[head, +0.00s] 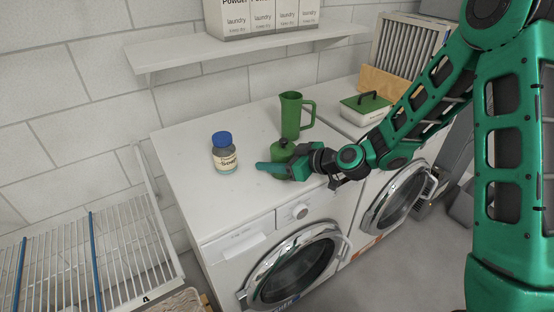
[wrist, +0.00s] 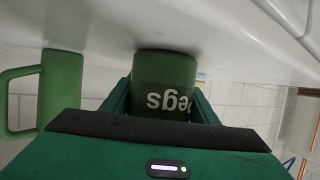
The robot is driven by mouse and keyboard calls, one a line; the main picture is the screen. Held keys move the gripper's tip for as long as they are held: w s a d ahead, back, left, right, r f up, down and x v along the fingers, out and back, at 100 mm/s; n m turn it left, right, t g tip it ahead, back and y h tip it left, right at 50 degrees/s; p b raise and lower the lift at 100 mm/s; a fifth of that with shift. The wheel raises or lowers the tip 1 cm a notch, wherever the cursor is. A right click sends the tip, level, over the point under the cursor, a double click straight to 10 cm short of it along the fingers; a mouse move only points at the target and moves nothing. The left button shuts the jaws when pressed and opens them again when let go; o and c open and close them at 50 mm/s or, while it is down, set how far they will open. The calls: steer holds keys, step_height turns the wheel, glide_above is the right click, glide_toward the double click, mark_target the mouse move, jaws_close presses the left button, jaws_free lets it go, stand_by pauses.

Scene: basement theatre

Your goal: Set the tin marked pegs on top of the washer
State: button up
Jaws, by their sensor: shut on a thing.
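The green tin marked pegs (wrist: 166,85) is between the fingers of my gripper (wrist: 163,105) in the wrist view, its lettering upside down there. In the head view the tin (head: 281,150) shows behind my gripper (head: 282,168), over the top of the left white front-loading machine (head: 190,150), near its front right part. My gripper is shut on the tin. The tin's base is close to the white top or on it; I cannot tell if it bears weight there. In the head view my gripper hides its lower part.
A green jug (head: 291,115) stands just behind the tin. A blue-lidded jar (head: 224,153) stands to the left. A green-lidded box (head: 366,108) is on the right machine. A shelf (head: 230,45) with laundry powder boxes hangs above. A wire rack (head: 95,250) is at lower left.

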steer(key=o, duration=1)
steer(key=shift+o, duration=0.2)
steer(key=shift+r, duration=0.1)
steer(key=v, duration=1.2)
